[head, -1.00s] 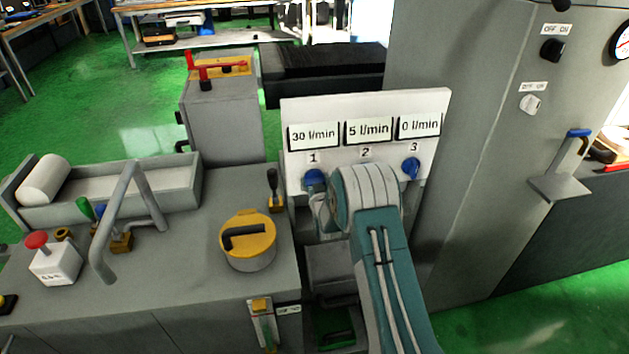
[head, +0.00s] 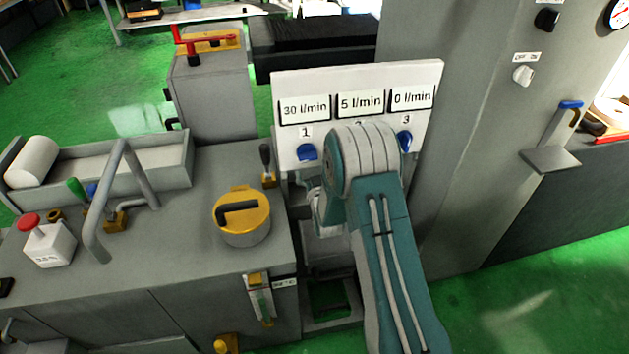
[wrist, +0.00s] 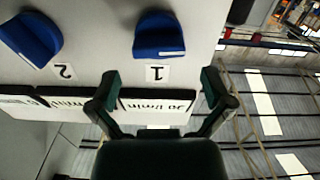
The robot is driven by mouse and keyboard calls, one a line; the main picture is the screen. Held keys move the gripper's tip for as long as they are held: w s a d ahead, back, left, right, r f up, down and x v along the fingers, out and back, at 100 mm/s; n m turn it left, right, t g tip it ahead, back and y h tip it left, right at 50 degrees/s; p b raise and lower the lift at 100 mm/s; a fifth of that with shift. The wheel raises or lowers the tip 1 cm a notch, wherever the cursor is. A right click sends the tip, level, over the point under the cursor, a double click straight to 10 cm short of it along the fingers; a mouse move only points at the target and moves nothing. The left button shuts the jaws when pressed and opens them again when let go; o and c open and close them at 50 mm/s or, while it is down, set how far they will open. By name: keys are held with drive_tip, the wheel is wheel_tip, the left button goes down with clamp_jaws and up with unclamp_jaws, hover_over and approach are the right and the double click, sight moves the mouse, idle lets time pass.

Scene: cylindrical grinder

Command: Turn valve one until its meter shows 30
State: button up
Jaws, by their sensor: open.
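Valve one is a blue knob (head: 307,152) under the label 1 on the white panel (head: 356,82). Its meter (head: 305,108) reads 30 l/min. In the wrist view, valve one (wrist: 160,37) is turned upside down above its label 1, with a white mark along its edge. My gripper (wrist: 163,92) is open and empty; its two dark green fingers are apart from the knob and appear in front of the meter. In the head view my arm largely hides the gripper, below valve one.
Meter two (head: 361,102) reads 5 l/min and meter three (head: 412,96) reads 0 l/min. Valve two (wrist: 31,38) is close beside valve one. Valve three (head: 405,140) is partly behind my arm. A black-handled lever (head: 267,162) stands left of the panel.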

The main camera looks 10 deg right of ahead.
drive_tip(key=shift+s, duration=2.25)
drive_tip(key=s+r+g, duration=0.3)
drive_tip(key=s+r, duration=0.1)
drive_tip(key=r, duration=0.5)
drive_tip(key=s+r+g, duration=0.3)
drive_tip(key=s+r, duration=0.1)
drive_tip(key=r, duration=0.4)
drive_tip(key=s+r+g, duration=0.3)
drive_tip(key=s, duration=1.1)
drive_tip(key=s+r+m+g, duration=0.1)
drive_tip(key=s+r+g, duration=0.2)
drive_tip(key=s, duration=1.2)
drive_tip(key=shift+s+r, duration=0.2)
drive_tip(key=shift+s, duration=0.05)
